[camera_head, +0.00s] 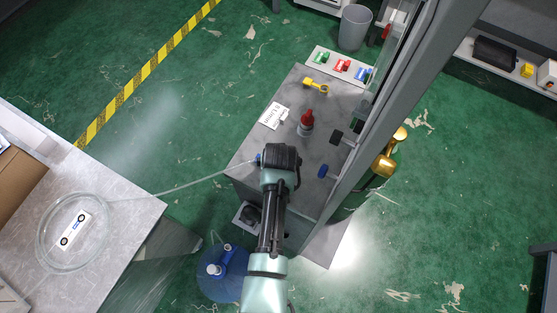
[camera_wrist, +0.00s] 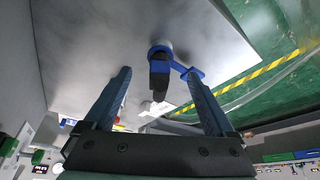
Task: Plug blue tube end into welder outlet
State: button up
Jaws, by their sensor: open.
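In the head view my gripper (camera_head: 278,157) is at the near left part of the grey-topped unit (camera_head: 250,143). A small blue fitting (camera_head: 258,158) shows just left of it, where the clear tube (camera_head: 190,184) ends. In the wrist view my gripper (camera_wrist: 158,76) is open, with its fingers on either side of a black-and-blue fitting (camera_wrist: 159,68). The fitting's blue collar is against a pale flat surface (camera_wrist: 105,35), and a blue tab sticks out to the right. I cannot tell whether it is seated in an outlet; the welder outlet is not clearly visible.
The tube runs from a coil (camera_head: 42,248) on the left table (camera_head: 120,225). A grey frame post (camera_head: 405,100) stands at right. A blue container (camera_head: 222,283) is on the floor.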

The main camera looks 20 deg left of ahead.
jog(key=shift+r+p, duration=1.9)
jog(key=shift+r, duration=0.3)
jog(key=shift+s+f, duration=0.1)
